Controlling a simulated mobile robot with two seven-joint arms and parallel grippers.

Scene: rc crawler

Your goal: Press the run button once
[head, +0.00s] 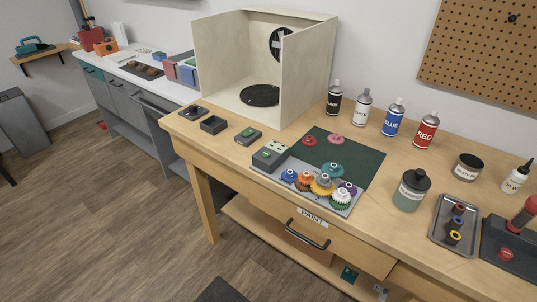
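No button with a readable "run" label shows in the head view, so I cannot tell which control is the run button. A grey box (270,156) with small green marks on top stands at the left end of a grey plate of coloured gears. A smaller dark grey box (248,137) with a greenish top lies behind it, near the front of the paint booth. A red round button (506,254) sits on a dark unit at the far right. Neither of my grippers is in view.
The wooden bench (300,228) holds an open booth (222,70), a green mat (355,158), several spray cans (392,118), a green-grey jar (411,190) and a metal tray (443,232). Several coloured gears (322,185) sit close beside the grey box. The floor on the left is clear.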

